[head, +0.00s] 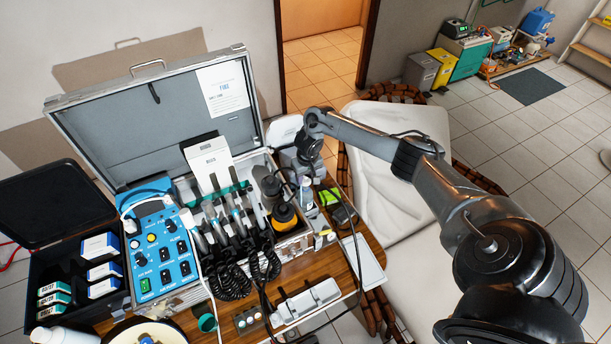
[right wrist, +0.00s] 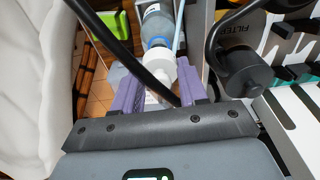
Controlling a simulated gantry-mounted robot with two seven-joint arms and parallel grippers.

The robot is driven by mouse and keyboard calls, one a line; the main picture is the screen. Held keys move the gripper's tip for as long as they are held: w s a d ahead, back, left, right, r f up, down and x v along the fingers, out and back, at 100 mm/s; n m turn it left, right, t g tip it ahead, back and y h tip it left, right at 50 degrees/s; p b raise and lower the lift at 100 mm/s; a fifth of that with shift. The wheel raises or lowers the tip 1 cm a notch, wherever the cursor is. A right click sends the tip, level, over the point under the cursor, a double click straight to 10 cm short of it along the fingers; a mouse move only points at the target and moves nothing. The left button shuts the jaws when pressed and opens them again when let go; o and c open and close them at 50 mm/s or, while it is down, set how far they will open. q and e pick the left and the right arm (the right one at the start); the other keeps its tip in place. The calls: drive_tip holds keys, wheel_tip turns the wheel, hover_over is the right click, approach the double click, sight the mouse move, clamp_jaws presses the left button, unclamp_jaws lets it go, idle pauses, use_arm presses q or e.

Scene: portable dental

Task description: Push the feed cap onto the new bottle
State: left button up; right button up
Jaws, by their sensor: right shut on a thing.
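My right gripper (head: 308,172) is low over the right end of the open case, beside the black and orange bottles. In the right wrist view its two purple fingers (right wrist: 160,90) are shut on a white cap (right wrist: 184,76). In the head view a small pale bottle (head: 307,188) shows below the gripper. A black hose crosses the wrist view and hides part of the cap. My left gripper is not in view.
A dark filter canister (right wrist: 245,72) stands right of the fingers in the wrist view. The case (head: 160,95) holds a blue control unit (head: 160,250) and handpieces with coiled cords. Hoses hang near the gripper. A pale treatment chair (head: 395,180) stands to the right.

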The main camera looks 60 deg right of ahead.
sight(306, 179)
drive_tip(key=shift+f, duration=0.15)
drive_tip(key=shift+f+b, duration=0.4)
drive_tip(key=shift+f, duration=0.5)
drive_tip(key=shift+f, duration=0.1)
drive_tip(key=shift+f, duration=0.35)
drive_tip(key=shift+f, duration=0.2)
idle(0.7)
drive_tip(key=shift+f, duration=0.25)
drive_tip(key=o, duration=1.1)
